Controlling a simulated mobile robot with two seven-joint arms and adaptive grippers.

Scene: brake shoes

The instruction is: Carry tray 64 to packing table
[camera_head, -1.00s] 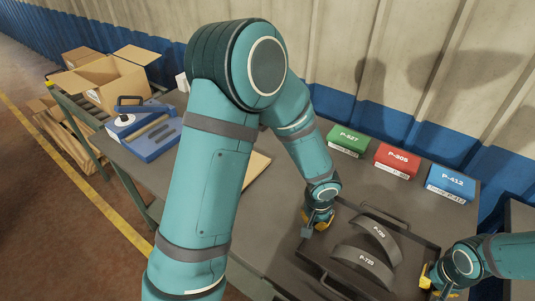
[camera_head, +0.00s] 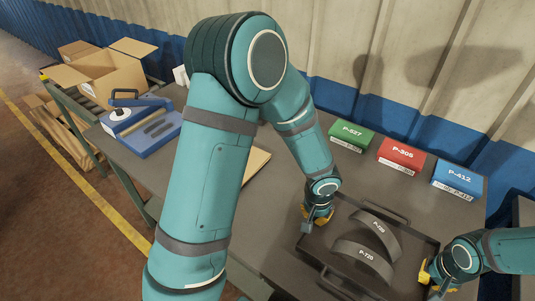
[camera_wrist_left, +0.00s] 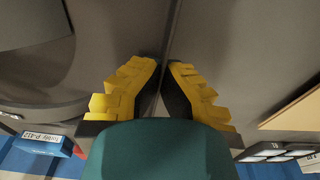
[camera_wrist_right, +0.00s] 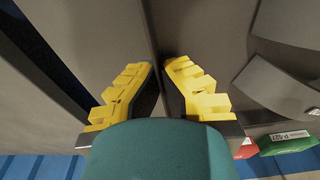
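A dark grey tray (camera_head: 428,248) with low walls and a bar handle (camera_head: 381,210) at its far side lies on the dark table. Two curved brake shoes stand in it: a front one (camera_head: 365,256) labelled P-720, and one behind (camera_head: 380,230). No number 64 is readable. My left gripper (camera_head: 308,226) is at the tray's left wall; in the left wrist view its yellow fingers (camera_wrist_left: 163,78) are nearly together with the thin wall between them. My right gripper (camera_head: 426,275) is at the right wall, and its fingers (camera_wrist_right: 162,75) close on that wall likewise.
Green (camera_head: 351,135), red (camera_head: 401,154) and blue (camera_head: 457,180) boxes stand along the table's back, near the corrugated wall. My left arm hides the table's middle.

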